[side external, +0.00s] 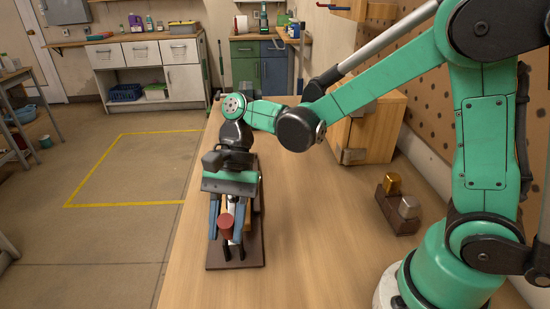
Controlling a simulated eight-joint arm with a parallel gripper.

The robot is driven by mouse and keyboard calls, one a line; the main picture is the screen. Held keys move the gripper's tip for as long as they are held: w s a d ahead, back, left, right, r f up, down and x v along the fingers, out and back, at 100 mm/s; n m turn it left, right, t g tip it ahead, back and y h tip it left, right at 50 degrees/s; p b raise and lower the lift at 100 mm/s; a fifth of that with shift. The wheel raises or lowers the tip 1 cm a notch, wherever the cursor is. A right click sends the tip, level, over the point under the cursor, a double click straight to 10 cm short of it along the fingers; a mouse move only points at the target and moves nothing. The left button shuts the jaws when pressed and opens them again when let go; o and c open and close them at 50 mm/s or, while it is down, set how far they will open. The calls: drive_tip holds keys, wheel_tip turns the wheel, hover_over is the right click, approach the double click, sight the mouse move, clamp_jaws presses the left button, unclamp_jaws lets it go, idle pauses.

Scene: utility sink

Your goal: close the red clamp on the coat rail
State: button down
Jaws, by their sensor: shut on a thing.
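The red clamp (225,228) shows as a small red, rounded piece above a dark brown base board (253,262) near the left edge of the wooden table. The board seems to carry the coat rail; several dark prongs show at its front, and my gripper covers much of the rest. My gripper (226,236) points down over the board. Its two blue-grey fingers stand to the left and right of the red piece, and it is shut on it. The exact contact and how far the clamp is closed are hidden.
On the table (330,258), a wooden cabinet (372,128) stands farther back. A small brown holder (400,222) with a gold and a silver piece sits to the right. A perforated board (425,95) rises along the right side. The front middle of the table is clear.

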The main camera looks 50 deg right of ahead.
drive_tip(key=shift+w+d+r+g+y, duration=0.15)
drive_tip(key=shift+w+d+g+y, duration=0.4)
drive_tip(key=shift+y, duration=0.25)
drive_tip(key=shift+a, duration=0.1)
drive_tip(key=c, duration=0.6)
unclamp_jaws()
drive_tip(key=shift+o, duration=0.2)
drive_tip(key=shift+r, duration=0.1)
drive_tip(key=v, duration=0.5)
drive_tip(key=shift+w+d+r, duration=0.1)
drive_tip(key=shift+d+r, duration=0.05)
drive_tip(key=shift+d, duration=0.05)
